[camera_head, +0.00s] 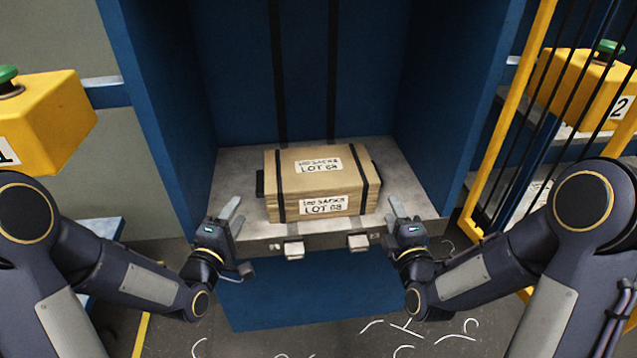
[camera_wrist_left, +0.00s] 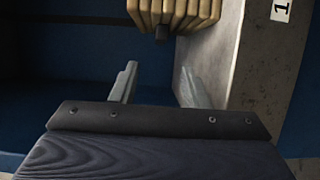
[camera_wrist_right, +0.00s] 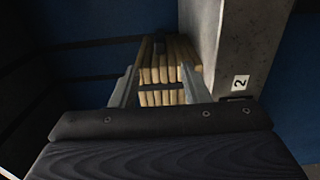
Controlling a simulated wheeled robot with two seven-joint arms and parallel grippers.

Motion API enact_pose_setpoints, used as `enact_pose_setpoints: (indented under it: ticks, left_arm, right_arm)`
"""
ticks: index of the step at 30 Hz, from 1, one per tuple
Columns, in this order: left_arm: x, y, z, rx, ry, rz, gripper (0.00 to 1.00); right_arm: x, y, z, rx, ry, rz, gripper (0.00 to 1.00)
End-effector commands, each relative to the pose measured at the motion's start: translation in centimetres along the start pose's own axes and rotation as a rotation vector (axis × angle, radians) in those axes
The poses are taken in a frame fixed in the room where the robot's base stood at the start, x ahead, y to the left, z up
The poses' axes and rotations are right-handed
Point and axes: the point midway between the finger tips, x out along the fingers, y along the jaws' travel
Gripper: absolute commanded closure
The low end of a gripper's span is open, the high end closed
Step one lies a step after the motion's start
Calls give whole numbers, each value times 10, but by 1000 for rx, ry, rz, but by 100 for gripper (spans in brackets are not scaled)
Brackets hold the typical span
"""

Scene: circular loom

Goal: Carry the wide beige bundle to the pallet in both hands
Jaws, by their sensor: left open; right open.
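The wide beige bundle (camera_head: 318,168) sits on a grey metal shelf (camera_head: 237,165) inside a blue bay. It has two black straps, white labels reading LOT 68 and a dark tab (camera_head: 260,184) on its left end. My left gripper (camera_head: 233,215) is open and empty beside the left end, apart from it. In the left wrist view the bundle's layered end (camera_wrist_left: 178,12) lies ahead of the open fingers (camera_wrist_left: 157,80). My right gripper (camera_head: 402,212) is open beside the right end. In the right wrist view the bundle's layers (camera_wrist_right: 162,97) show between its fingers. No pallet is clearly visible.
Blue side walls (camera_head: 166,100) enclose the shelf left and right. Two small blocks (camera_head: 293,248) sit on the shelf's front edge. Yellow button boxes (camera_head: 50,112) stand on both sides, and a yellow-framed barrier (camera_head: 506,120) is at right. White scraps (camera_head: 405,327) litter the floor.

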Motion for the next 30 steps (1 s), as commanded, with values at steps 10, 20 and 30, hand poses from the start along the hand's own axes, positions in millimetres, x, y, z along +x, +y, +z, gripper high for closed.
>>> enact_pose_setpoints:
  ticks: [10, 20, 30]
  left_arm:
    - [57, -1, 1, 2, -2, 0, 58]
    - [106, 0, 0, 2, -1, 0, 58]
    - [116, 0, 0, 0, 0, -2, 58]
  right_arm:
    - [57, 0, 0, 1, -1, 2, 58]
    - [107, 0, 1, 2, -2, 1, 58]
    - [116, 0, 0, 1, -1, 0, 58]
